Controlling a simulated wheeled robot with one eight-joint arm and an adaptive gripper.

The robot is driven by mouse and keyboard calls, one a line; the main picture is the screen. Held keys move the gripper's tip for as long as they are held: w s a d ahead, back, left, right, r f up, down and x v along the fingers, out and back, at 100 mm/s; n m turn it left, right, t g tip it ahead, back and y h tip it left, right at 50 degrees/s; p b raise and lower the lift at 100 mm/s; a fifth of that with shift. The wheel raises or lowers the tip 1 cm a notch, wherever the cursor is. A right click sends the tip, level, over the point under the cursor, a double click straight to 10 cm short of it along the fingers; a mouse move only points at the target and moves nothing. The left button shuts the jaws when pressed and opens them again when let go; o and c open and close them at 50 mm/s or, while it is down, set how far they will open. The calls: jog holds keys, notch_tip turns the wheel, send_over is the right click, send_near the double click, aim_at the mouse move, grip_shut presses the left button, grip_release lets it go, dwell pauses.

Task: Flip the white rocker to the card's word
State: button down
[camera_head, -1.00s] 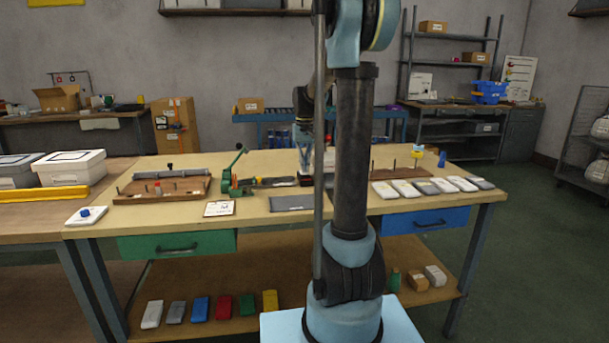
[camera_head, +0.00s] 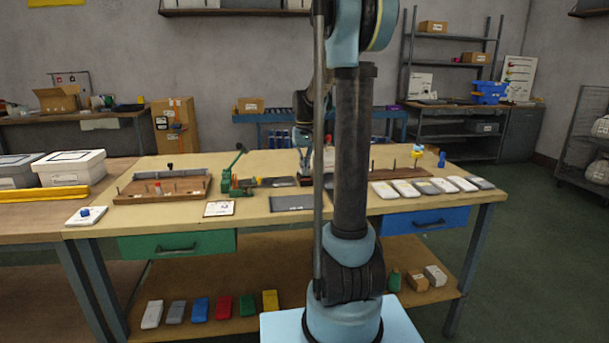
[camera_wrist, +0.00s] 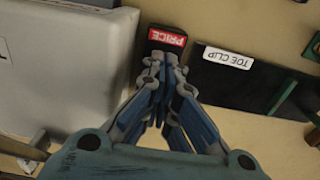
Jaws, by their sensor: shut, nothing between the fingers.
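In the wrist view my gripper (camera_wrist: 165,68) is shut and empty, with its fingertips together. Its tips overlap, in the picture, the lower edge of a small black block with a red label reading PRICE (camera_wrist: 167,38), upside down. I cannot tell whether they touch. In the head view my gripper (camera_head: 304,168) is small, over the back middle of the bench, partly behind my arm. I cannot make out the white rocker for certain. A white card (camera_head: 219,208) lies on the front of the bench, its print too small to read.
In the wrist view a pale box (camera_wrist: 65,65) is close on the left, and a dark plate labelled TOE CLIP (camera_wrist: 235,85) lies on the right. In the head view a green lever tool (camera_head: 232,180), a grey mat (camera_head: 298,203) and a row of pale packets (camera_head: 405,188) stand around the bench.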

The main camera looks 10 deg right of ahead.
jog(key=shift+r, duration=3.5)
jog(key=shift+s, duration=0.4)
jog(key=shift+t, duration=0.6)
jog(key=s+f, duration=0.1)
jog(key=s, duration=0.5)
jog(key=s+f, duration=0.2)
jog(key=s, duration=0.4)
jog(key=s+f, duration=0.1)
jog(key=s, duration=0.6)
jog(key=shift+f, duration=0.15)
jog(key=s+f+t, duration=0.1)
jog(key=s+f, duration=1.2)
jog(key=s, duration=0.2)
